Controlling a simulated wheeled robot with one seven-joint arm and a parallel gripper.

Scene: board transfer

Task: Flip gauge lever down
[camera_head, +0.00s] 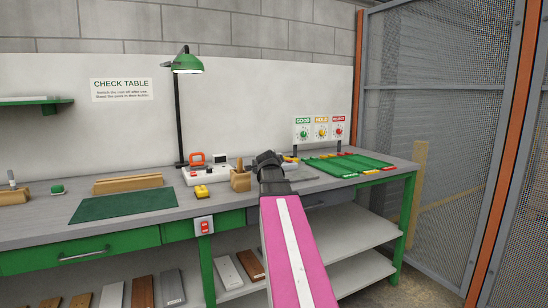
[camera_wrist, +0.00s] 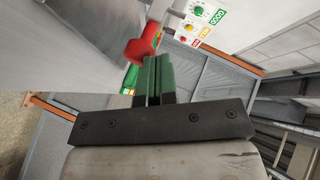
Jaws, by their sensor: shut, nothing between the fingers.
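In the wrist view a red knob (camera_wrist: 141,51) sits on the end of a pale lever rod (camera_wrist: 158,20); I take this to be the gauge lever. My gripper's green fingers (camera_wrist: 152,62) are together and empty, with their tips right beside the knob. I cannot tell whether they touch it. In the head view my gripper (camera_head: 268,160) is over the bench, right of a wooden block (camera_head: 240,180). The lever is not clear there and seems hidden behind my gripper and wrist.
The grey bench (camera_head: 150,220) carries a green mat (camera_head: 122,204), a white unit with an orange frame (camera_head: 197,158), and a yellow piece (camera_head: 201,191). Green trays (camera_head: 345,164) lie at the right below a GOOD/HOLD/REJECT sign (camera_head: 320,129). A lamp (camera_head: 187,64) stands behind. A mesh fence (camera_head: 440,120) is at right.

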